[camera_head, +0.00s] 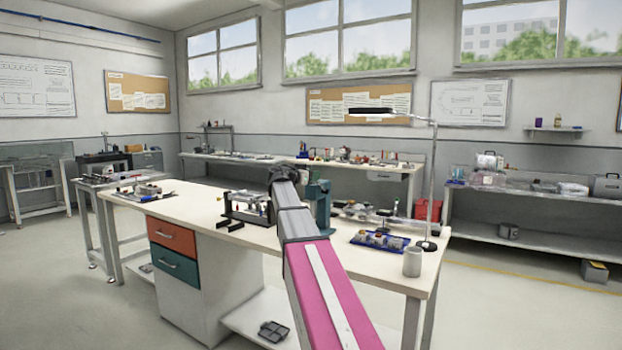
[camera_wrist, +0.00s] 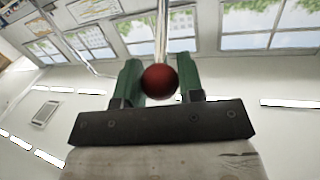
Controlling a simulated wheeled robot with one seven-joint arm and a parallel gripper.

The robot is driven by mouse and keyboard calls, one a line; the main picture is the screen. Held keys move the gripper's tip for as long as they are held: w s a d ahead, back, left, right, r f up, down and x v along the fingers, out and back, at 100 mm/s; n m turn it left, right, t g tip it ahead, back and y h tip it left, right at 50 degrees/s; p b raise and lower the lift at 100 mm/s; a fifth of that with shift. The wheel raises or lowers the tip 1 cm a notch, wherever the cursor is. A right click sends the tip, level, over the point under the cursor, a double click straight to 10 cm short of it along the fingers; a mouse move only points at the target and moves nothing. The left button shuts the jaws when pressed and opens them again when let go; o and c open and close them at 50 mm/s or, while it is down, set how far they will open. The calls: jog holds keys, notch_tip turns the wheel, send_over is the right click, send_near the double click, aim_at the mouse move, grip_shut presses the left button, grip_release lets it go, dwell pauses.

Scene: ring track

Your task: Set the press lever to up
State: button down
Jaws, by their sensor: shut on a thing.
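The teal-green press (camera_head: 320,203) stands on the light-topped workbench, partly hidden behind my arm. Its lever is hidden in the head view. The wrist view shows a red ball knob (camera_wrist: 160,82) on the end of a bare metal rod (camera_wrist: 162,35), which I take for the press lever. My gripper (camera_wrist: 160,74) has its two green fingers on either side of the knob and is shut on it. In the head view my dark wrist (camera_head: 283,173) is beside the top of the press and the fingers cannot be made out. The lever's angle cannot be told.
A small fixture (camera_head: 247,207) stands left of the press. A blue tray with parts (camera_head: 379,241), a grey mug (camera_head: 412,262) and a lamp (camera_head: 427,246) stand to the right.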

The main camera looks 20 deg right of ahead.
jog(key=w+d+r+g+y, duration=0.1)
jog(key=d+r+y, duration=0.1)
jog(key=w+d+r+n+g+y, duration=0.1)
jog(key=w+d+r+y, duration=0.1)
jog(key=shift+w+r, duration=0.25)
jog(key=shift+w, duration=0.05)
jog(key=w+d+r+g+y, duration=0.1)
jog(key=w+d+g+y, duration=0.1)
jog(key=w+d+y, duration=0.2)
jog(key=shift+w+d+n+g, duration=0.4)
jog(key=shift+w+d, duration=0.6)
jog(key=shift+d, duration=1.15)
jog(key=c, duration=0.8)
grip_release()
jog(key=shift+o, duration=0.2)
